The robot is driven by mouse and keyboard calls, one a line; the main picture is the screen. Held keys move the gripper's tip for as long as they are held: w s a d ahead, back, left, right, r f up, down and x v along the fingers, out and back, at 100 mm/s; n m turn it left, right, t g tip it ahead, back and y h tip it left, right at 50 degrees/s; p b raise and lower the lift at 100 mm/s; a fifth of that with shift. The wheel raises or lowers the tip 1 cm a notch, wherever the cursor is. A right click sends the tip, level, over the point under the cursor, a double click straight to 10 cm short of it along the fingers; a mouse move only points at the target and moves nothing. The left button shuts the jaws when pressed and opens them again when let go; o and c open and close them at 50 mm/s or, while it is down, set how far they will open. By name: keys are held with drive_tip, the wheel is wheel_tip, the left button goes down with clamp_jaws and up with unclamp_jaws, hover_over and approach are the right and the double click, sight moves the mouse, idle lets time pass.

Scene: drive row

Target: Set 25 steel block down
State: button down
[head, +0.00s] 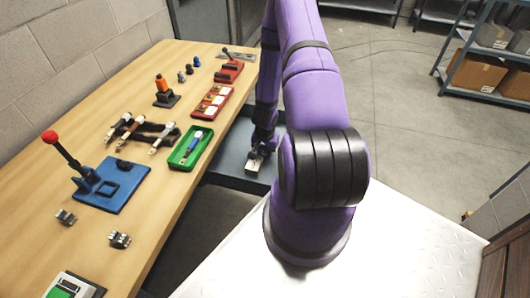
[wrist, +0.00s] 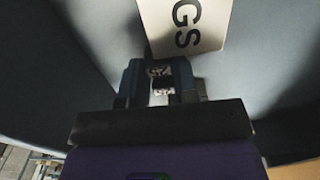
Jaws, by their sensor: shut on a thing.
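My gripper (head: 258,148) is low over a grey-blue surface (head: 228,168) beside the bench, partly hidden by my purple arm. In the wrist view, my gripper (wrist: 160,72) is shut on a small grey metal block (wrist: 162,90), most of which the fingers hide. No number can be read on it. A pale plate with dark letters "GS" (wrist: 185,25) lies on the surface just beyond the fingertips. It also shows as a pale patch in the head view (head: 254,163). I cannot tell whether the block touches the surface.
The wooden bench (head: 120,90) at left carries a blue lever press (head: 110,185), a green tray (head: 190,150), a red tray (head: 212,103) and small metal blocks (head: 119,240). The grey-blue surface around the plate looks clear. Shelves (head: 480,60) stand far right.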

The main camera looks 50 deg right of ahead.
sight(265, 153)
drive_tip(key=c, duration=0.9)
unclamp_jaws()
wheel_tip(265, 153, up, 12)
drive_tip(key=shift+r, duration=0.1)
